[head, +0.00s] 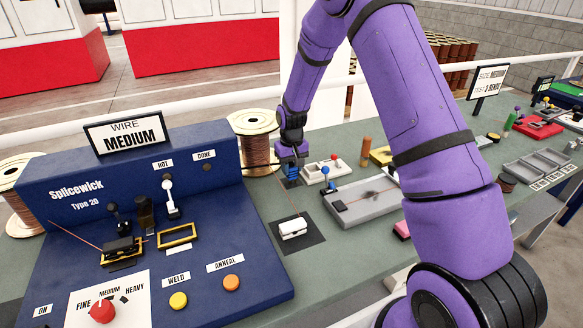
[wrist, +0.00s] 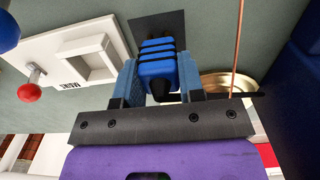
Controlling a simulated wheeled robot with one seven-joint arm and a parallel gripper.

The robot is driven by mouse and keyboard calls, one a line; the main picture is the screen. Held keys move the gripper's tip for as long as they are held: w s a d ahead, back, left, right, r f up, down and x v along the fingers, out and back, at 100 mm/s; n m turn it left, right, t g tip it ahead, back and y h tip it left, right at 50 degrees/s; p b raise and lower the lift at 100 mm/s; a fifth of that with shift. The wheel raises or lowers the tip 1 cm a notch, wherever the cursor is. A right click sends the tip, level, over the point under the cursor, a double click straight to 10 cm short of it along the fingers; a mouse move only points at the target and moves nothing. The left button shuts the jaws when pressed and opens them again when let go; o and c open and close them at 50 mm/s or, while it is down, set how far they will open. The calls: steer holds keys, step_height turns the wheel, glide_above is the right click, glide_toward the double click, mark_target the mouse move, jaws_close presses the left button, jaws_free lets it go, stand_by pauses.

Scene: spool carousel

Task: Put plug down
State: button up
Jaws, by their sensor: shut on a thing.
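My gripper (head: 291,152) reaches down at the back of the bench, just right of the blue SpliceWick machine. It is shut on a blue plug with dark rings (wrist: 158,66), held between its two blue finger pads (wrist: 160,82) in the wrist view. In the head view the plug (head: 291,171) is small and partly hidden by the fingers. A dark square pad (wrist: 158,22) lies under or just beyond the plug; I cannot tell whether they touch.
A white tray (head: 313,175) with a red-knobbed lever stands close to the right. A copper wire spool (head: 253,125) stands behind left. A white block (head: 292,228) sits on a dark mat in front. A grey tray (head: 365,205) lies further right.

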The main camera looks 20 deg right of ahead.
steer(key=shift+f, duration=0.15)
steer(key=o, duration=0.9)
steer(key=shift+o, duration=0.2)
